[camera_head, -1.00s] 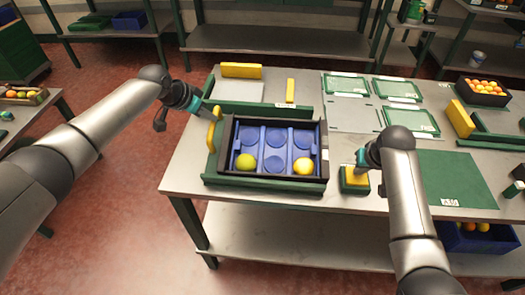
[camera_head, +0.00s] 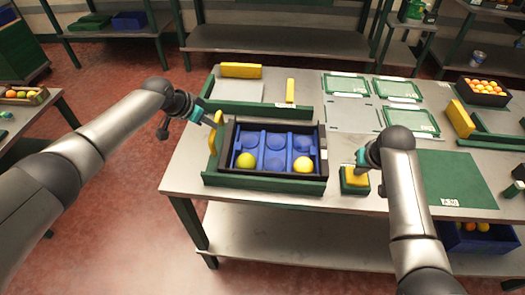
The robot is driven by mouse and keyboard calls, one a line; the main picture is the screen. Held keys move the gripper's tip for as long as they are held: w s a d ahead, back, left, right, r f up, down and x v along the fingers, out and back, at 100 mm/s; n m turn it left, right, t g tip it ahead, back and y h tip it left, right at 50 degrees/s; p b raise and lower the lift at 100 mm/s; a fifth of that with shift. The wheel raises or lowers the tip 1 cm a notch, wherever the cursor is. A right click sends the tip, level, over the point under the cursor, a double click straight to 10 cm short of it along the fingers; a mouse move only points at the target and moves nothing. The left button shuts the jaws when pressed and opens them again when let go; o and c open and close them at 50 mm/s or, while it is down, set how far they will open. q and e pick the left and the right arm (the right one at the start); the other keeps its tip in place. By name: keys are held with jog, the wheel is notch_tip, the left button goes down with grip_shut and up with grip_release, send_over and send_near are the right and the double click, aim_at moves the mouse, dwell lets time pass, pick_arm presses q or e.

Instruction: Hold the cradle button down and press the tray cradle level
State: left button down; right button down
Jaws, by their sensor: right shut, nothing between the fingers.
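The tray cradle (camera_head: 262,183) is a dark frame in a green base at the table's left front. It holds a blue tray (camera_head: 290,154) with round pockets and two yellow-green fruits, one (camera_head: 246,161) at front left and one (camera_head: 303,165) at front right. A yellow handle (camera_head: 214,143) stands on the cradle's left side. My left gripper (camera_head: 210,120) is at the handle's top; its finger opening is too small to tell. My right gripper (camera_head: 361,168) is shut, pointing down at the yellow cradle button (camera_head: 355,178) on its green base, apparently touching it and partly hiding it.
Green-framed trays (camera_head: 345,84) lie at the table's back middle. A green mat (camera_head: 455,178) lies right of my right arm. A dark crate of oranges (camera_head: 484,90) and a yellow block (camera_head: 462,118) are at the right. Yellow blocks (camera_head: 241,70) stand behind the cradle.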

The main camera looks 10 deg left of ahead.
pick_arm(q)
jog(key=shift+s+f, duration=0.2)
jog(key=shift+f, duration=0.55)
notch_tip(320, 180, up, 8)
jog(key=shift+r, duration=0.25)
jog(key=shift+w, duration=0.1)
dwell(0.4)
pick_arm(e)
notch_tip(320, 180, up, 8)
dwell(0.8)
dwell(0.5)
